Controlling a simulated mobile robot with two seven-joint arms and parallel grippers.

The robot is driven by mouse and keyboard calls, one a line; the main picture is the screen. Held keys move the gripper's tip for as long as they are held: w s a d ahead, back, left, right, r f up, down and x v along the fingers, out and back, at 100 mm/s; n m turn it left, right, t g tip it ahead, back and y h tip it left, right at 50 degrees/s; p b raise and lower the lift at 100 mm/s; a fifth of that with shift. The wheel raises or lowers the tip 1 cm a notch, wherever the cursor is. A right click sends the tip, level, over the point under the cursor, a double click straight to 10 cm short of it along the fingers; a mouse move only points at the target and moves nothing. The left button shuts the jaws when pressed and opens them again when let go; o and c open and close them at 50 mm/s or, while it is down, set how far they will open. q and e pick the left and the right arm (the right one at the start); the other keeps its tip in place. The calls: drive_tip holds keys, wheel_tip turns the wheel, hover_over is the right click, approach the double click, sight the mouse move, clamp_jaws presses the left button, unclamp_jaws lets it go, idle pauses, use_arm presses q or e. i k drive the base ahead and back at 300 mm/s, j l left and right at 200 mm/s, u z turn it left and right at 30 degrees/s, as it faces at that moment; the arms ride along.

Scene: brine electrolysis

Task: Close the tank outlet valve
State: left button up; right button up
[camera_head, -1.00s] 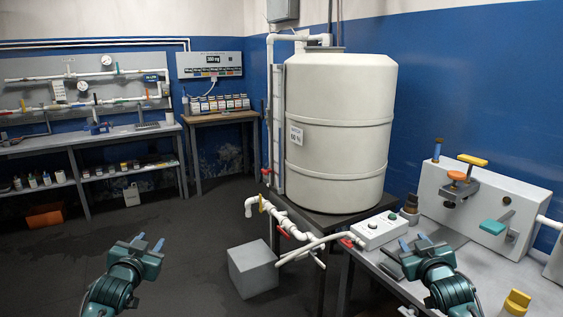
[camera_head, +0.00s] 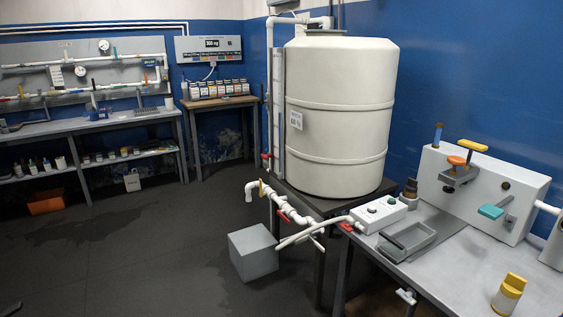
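A large cream tank (camera_head: 340,120) stands on a dark stand in the middle of the view. White outlet piping (camera_head: 298,217) runs low in front of it. A red valve handle (camera_head: 283,214) sits on this piping and a yellow handle (camera_head: 261,188) is at its left end. Another red handle (camera_head: 265,157) is on the upright pipe at the tank's left. I cannot tell from here whether these valves are open or shut. Neither of my grippers shows clearly; a small dark piece at the bottom left corner is too little to identify.
A grey block (camera_head: 253,253) stands on the floor below the piping. A grey bench (camera_head: 450,270) on the right holds a white control box (camera_head: 378,214), a grey tray (camera_head: 408,240) and a yellow-capped bottle (camera_head: 508,294). Open floor lies at the left front.

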sight(279, 212)
drive_tip(key=i+j+z, duration=0.3)
drive_tip(key=i+j, duration=0.35)
drive_tip(key=i+j+z, duration=0.3)
drive_tip(key=i+j, duration=0.4)
drive_tip(key=j, duration=0.15)
drive_tip(key=i+l, duration=0.2)
drive_tip(key=i, duration=0.25)
drive_tip(key=i+l+z, duration=0.15)
drive_tip(key=i, duration=0.35)
